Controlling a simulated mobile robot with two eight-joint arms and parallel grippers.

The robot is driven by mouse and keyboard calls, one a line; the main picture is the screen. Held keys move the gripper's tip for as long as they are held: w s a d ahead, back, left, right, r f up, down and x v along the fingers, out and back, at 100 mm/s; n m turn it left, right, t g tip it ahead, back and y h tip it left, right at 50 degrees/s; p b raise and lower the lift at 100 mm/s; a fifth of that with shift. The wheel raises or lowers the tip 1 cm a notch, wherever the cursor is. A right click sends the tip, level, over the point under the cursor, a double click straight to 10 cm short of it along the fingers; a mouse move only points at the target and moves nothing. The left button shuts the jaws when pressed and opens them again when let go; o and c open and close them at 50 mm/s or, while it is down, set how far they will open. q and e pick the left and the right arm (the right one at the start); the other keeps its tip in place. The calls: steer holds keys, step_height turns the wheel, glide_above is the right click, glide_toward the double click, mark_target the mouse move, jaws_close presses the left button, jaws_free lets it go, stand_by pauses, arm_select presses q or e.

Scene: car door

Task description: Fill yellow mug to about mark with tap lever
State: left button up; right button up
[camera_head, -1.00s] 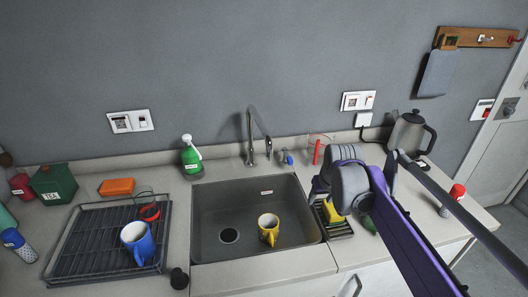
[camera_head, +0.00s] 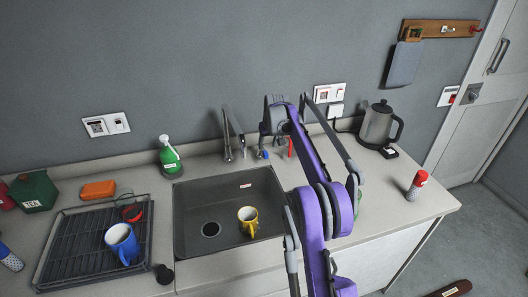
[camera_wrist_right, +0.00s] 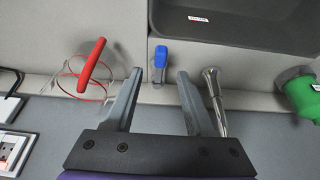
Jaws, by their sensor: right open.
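The yellow mug (camera_head: 248,222) stands upright in the grey sink (camera_head: 205,188), right of the drain, and looks empty. The tall metal tap (camera_head: 227,140) stands behind the sink, its spout apart from the mug. The blue tap lever (camera_head: 263,155) is to the right of the tap; it also shows in the right wrist view (camera_wrist_right: 160,56). My right gripper (camera_wrist_right: 160,78) is open and empty, its fingertips close to the lever, which shows between them. Whether they touch it I cannot tell. The fill mark is not visible. My left gripper is out of view.
A red-handled item (camera_wrist_right: 92,66) stands close beside the lever. A blue mug (camera_head: 122,243) sits on the dark drying rack (camera_head: 75,250). A kettle (camera_head: 378,125) stands at the right.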

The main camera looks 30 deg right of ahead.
mark_target(266, 152)
steer(key=x, duration=0.6)
steer(key=shift+w+f, duration=0.15)
steer(key=shift+w, duration=0.1)
steer(key=shift+c, duration=0.2)
jaws_close()
steer(key=shift+s, duration=0.1)
stand_by(0.9)
